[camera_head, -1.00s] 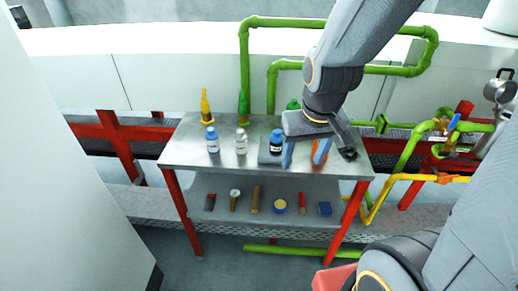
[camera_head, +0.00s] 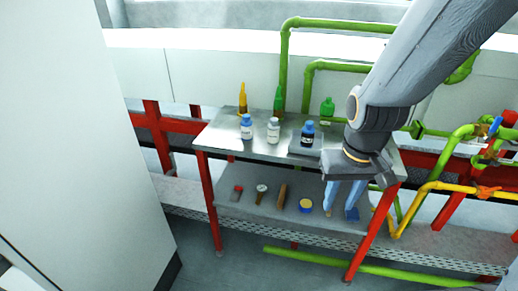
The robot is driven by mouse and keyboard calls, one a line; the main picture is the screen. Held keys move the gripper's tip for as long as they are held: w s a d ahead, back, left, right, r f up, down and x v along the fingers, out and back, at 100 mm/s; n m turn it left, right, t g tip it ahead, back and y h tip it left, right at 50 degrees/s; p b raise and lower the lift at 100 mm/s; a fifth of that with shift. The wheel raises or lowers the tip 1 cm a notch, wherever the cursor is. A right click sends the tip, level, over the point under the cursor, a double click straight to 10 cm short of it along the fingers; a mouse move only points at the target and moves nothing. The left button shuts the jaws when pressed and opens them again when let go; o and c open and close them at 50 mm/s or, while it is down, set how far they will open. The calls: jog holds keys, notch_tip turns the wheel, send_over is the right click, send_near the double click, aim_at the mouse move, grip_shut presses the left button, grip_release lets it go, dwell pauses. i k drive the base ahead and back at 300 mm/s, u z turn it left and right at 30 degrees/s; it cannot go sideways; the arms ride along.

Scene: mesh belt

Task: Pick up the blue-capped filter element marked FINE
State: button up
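Two blue-capped containers stand upright on the metal table. One is a white bottle with a blue cap (camera_head: 247,128) at the left; the other is a dark one with a blue cap and pale label (camera_head: 308,135) on a grey pad. A white bottle with a pale cap (camera_head: 273,131) stands between them. I cannot read the word FINE on any of them. My gripper (camera_head: 344,197) points down at the table's right front, right of and below the dark container in the picture. Its two blue fingers are apart, with nothing clearly held between them.
Yellow (camera_head: 242,100) and green (camera_head: 278,103) bottles stand behind. Green pipes (camera_head: 284,65) rise at the back.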

aim_at(246, 124)
jog(key=k, duration=0.85)
jog(key=u, duration=0.75)
jog(key=i, duration=1.55)
jog(key=z, duration=0.75)
